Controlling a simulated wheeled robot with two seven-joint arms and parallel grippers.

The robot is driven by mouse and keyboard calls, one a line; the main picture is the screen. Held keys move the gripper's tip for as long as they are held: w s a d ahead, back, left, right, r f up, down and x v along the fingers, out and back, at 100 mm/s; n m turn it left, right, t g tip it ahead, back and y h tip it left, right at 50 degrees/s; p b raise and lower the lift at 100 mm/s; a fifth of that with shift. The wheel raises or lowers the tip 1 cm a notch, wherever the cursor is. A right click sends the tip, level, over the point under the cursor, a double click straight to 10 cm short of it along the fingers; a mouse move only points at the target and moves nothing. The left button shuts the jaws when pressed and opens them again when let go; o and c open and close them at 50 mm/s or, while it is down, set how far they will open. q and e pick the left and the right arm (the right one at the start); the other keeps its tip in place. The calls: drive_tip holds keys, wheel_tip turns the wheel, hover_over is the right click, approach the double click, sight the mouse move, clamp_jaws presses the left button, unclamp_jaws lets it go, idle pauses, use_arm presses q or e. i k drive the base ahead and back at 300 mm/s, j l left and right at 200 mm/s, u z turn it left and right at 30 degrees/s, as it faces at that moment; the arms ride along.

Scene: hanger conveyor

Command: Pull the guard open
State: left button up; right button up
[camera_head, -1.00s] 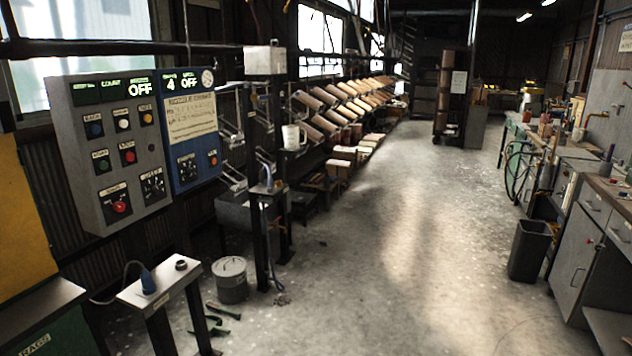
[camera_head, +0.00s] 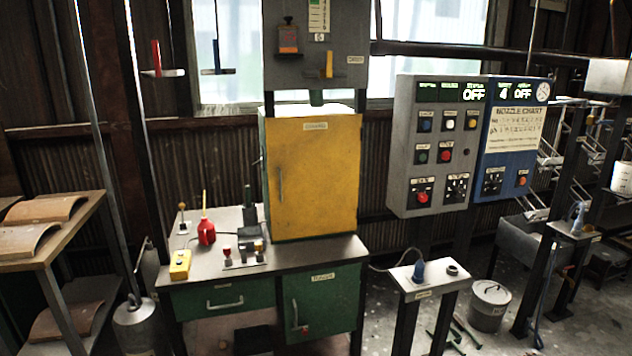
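The guard appears to be the yellow door panel (camera_head: 318,172) of the machine on the green bench, left of centre in the head view. It looks shut, with a thin upright handle (camera_head: 281,184) near its left edge and a small label at the top. Its side face shows as a narrow strip on the left. A grey machine head (camera_head: 342,72) stands above it. Neither of my grippers is in view.
The green bench (camera_head: 335,250) carries a red oil can (camera_head: 206,229), a yellow button box (camera_head: 180,265) and small levers. A grey control panel (camera_head: 402,180) hangs to the right. A low stand (camera_head: 409,290) is in front of it. A wooden shelf (camera_head: 88,212) stands left.

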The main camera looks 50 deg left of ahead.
sight(313, 167)
drive_tip(key=u, duration=1.5)
